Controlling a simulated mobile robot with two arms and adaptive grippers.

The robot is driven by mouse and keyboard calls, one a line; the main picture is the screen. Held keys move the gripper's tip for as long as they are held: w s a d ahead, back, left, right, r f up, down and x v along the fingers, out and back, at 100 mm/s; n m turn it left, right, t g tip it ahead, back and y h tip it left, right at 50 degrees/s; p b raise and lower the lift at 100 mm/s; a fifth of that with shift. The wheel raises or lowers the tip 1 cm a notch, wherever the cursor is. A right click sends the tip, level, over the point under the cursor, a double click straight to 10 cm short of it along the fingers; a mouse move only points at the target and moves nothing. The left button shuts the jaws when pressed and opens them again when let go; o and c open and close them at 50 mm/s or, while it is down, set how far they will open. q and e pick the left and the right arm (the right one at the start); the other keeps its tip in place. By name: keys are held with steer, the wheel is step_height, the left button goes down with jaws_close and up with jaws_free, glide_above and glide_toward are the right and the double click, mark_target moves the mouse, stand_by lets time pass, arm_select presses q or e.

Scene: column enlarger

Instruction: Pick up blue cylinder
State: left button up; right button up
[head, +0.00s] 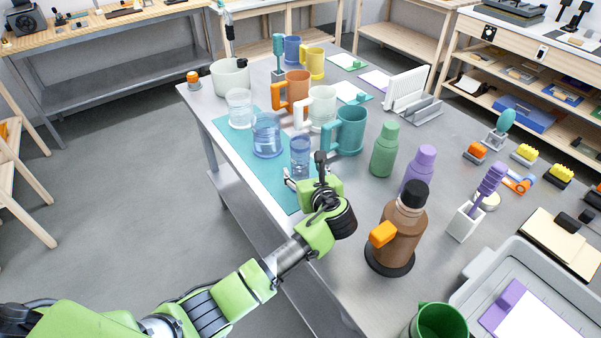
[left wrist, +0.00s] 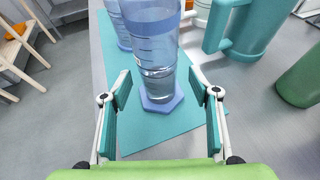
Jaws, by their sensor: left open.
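A clear blue graduated cylinder (head: 300,158) stands upright on the teal mat (head: 232,142), at the mat's near end. In the left wrist view the cylinder (left wrist: 158,58) shows with its blue hexagonal base (left wrist: 161,101) on the mat. My left gripper (head: 304,180) is just in front of it in the head view. In the left wrist view the left gripper (left wrist: 160,84) is open, one finger on each side of the cylinder, with gaps on both sides. How deep the cylinder lies between the fingers is hard to tell. My right gripper is not in view.
A blue beaker (head: 267,137) and a clear beaker (head: 239,108) stand behind the cylinder on the mat. A teal mug (head: 350,132), a white mug (head: 321,107) and an orange mug (head: 297,88) stand close to its right. A brown bottle (head: 398,240) stands right of my arm.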

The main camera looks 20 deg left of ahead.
mark_target(302, 141)
arm_select(q)
steer(key=x, duration=0.4)
steer(key=shift+s, duration=0.15)
steer(key=c, duration=1.4)
step_height(302, 141, up, 10)
steer(key=shift+r, duration=0.1)
steer(key=o, duration=0.6)
jaws_close()
